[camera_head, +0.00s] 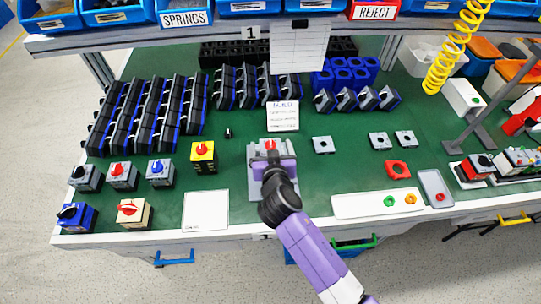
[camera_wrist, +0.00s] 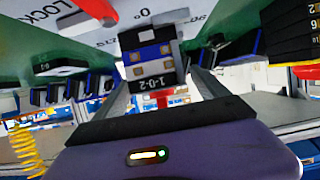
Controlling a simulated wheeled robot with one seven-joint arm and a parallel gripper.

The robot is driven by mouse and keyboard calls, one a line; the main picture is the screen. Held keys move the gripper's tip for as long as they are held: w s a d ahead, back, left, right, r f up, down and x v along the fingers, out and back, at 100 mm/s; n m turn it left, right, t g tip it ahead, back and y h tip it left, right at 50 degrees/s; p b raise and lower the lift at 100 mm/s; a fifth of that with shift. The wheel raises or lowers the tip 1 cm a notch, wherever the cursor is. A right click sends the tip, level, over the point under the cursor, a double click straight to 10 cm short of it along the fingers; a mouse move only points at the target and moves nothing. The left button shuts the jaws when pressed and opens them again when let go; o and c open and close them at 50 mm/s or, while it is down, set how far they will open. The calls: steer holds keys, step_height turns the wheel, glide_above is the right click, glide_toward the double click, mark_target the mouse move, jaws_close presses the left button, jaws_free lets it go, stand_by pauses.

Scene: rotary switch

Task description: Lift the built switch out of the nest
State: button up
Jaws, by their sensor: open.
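The switch (camera_head: 270,145) has a red knob and a pale square plate, and sits at the far end of the grey nest (camera_head: 252,213) in the head view. My gripper (camera_head: 272,163) is just in front of it and low over the nest, covering much of the nest. In the wrist view, which looks upside down, a black and blue block marked "1-0-2" (camera_wrist: 152,55) shows between the open fingers of my gripper (camera_wrist: 165,85). I cannot tell whether the fingers touch it. The lower part of the switch is hidden in the head view.
A small white card (camera_head: 283,115) stands behind the nest. A yellow switch (camera_head: 203,152) stands to the left and loose grey plates (camera_head: 323,145) lie to the right. A white tray (camera_head: 375,205) is at the front right.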

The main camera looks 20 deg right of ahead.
steer(key=shift+c, duration=0.2)
steer(key=shift+w, duration=0.1)
jaws_close()
steer(key=shift+r, duration=0.1)
